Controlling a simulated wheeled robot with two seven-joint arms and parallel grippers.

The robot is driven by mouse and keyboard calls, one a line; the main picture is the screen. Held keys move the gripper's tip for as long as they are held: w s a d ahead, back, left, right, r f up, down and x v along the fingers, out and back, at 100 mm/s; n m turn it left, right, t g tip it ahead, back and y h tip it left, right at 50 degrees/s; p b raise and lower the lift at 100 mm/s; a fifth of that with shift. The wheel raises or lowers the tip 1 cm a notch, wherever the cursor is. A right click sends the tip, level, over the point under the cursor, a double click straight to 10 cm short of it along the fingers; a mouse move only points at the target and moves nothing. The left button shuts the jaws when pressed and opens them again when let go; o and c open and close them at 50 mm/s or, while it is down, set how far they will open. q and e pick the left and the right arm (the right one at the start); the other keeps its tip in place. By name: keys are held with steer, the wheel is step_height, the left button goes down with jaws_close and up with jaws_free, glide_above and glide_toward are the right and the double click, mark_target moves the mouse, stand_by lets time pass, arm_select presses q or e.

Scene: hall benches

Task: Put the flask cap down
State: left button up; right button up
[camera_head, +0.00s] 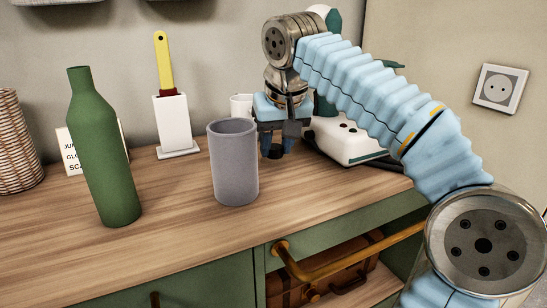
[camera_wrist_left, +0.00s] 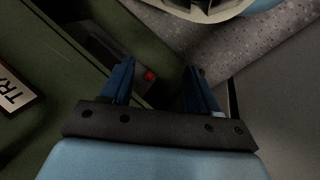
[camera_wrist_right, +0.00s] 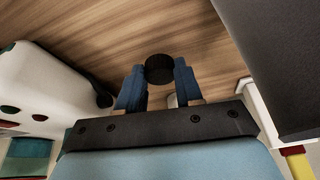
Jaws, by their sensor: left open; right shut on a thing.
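The flask cap (camera_wrist_right: 159,69) is a small black round piece between the fingertips of my right gripper (camera_head: 276,147). That gripper is shut on it and points down over the wooden counter (camera_head: 165,235), behind and right of a grey open-topped cylinder (camera_head: 233,165). The cap shows dark in the head view too, low over the counter; I cannot tell whether it touches the wood. My left gripper (camera_wrist_left: 158,70) is open and empty in the left wrist view, and it is outside the head view.
A green bottle (camera_head: 104,155) stands at the left. Behind are a white holder (camera_head: 175,125) with a yellow-handled tool, a sign (camera_head: 72,150) and a wicker basket (camera_head: 14,150). A white appliance (camera_head: 350,143) is right of my right gripper. The front middle of the counter is clear.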

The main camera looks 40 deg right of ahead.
steer(key=shift+f, duration=0.85)
steer(key=shift+f, duration=0.1)
steer(key=shift+f+b, duration=0.4)
steer(key=o, duration=1.1)
steer(key=p+v, duration=0.4)
steer(key=v, duration=0.9)
steer(key=shift+w, duration=0.2)
